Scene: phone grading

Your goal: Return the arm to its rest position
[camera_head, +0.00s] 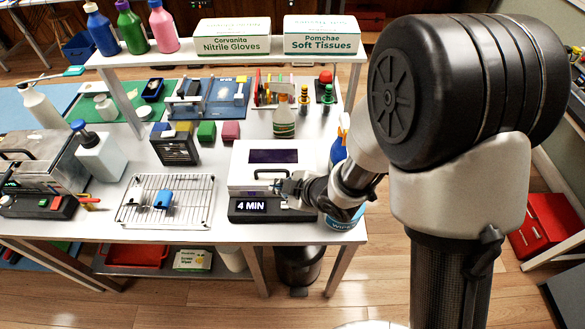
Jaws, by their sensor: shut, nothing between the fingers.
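My arm reaches in from the right side of the head view, its large black joint close to the camera. My gripper (286,188) is low over the front of a white box-shaped device (246,181) with a dark window and a handle. The gripper is shut with nothing seen in it. I cannot tell whether the gripper touches the device. The wrist hides the device's right front part.
A wire rack (190,212) holding a blue item (165,199) and another small item stands left of the device. A wipes tub (343,218) and a blue bottle (338,150) are close to my wrist. A shelf (270,57) with boxes spans the back.

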